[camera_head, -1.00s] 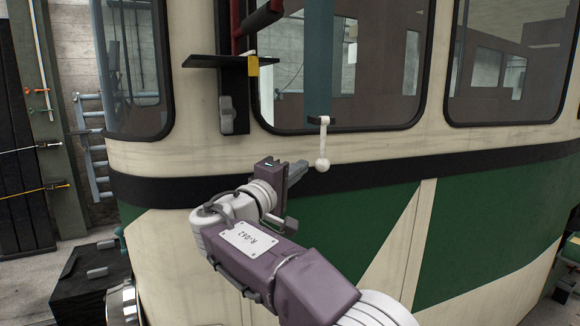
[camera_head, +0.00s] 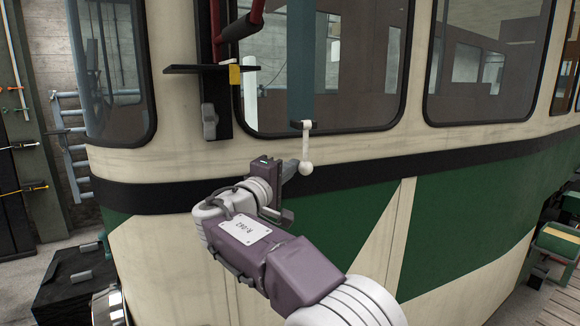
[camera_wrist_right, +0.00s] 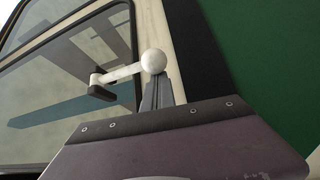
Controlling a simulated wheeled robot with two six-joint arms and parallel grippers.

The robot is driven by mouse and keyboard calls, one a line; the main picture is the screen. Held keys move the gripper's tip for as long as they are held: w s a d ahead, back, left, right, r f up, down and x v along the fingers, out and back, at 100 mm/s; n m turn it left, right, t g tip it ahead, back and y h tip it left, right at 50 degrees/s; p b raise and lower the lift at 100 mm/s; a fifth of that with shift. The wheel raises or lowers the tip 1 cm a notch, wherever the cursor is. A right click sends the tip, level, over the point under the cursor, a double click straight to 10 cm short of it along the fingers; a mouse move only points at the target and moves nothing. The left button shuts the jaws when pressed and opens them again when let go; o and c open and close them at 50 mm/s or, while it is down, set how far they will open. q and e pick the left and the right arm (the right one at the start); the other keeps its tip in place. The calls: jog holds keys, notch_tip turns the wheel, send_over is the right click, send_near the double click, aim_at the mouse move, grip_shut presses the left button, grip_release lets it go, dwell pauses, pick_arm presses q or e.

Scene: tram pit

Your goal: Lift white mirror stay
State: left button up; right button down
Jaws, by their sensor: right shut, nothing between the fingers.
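My left gripper is not in view.
The cream and green tram front (camera_head: 345,230) stands close behind my right gripper. A black shelf bracket (camera_head: 200,69) with a yellow piece and a red bar is at upper left. Blue rungs (camera_head: 75,150) stand at the left.

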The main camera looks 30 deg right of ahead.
aim_at(302, 166)
jog(key=shift+s, duration=0.1)
jog(key=s+n+y+p, duration=0.1)
jog(key=p, duration=0.1)
jog(key=s+r+n+g+y+p, duration=0.1)
jog(key=s+n+p, duration=0.1)
jog(key=shift+s+a, duration=0.15)
jog(key=shift+s+r+n+g+y+p, duration=0.15)
jog(key=shift+s+n+g+y+p, duration=0.35)
jog(key=shift+s, duration=0.3)
jog(key=shift+s+a+r, duration=0.15)
jog(key=shift+s+r, duration=0.1)
jog(key=shift+s, duration=0.55)
jog(key=shift+s+r, duration=1)
jog(key=shift+r, duration=0.2)
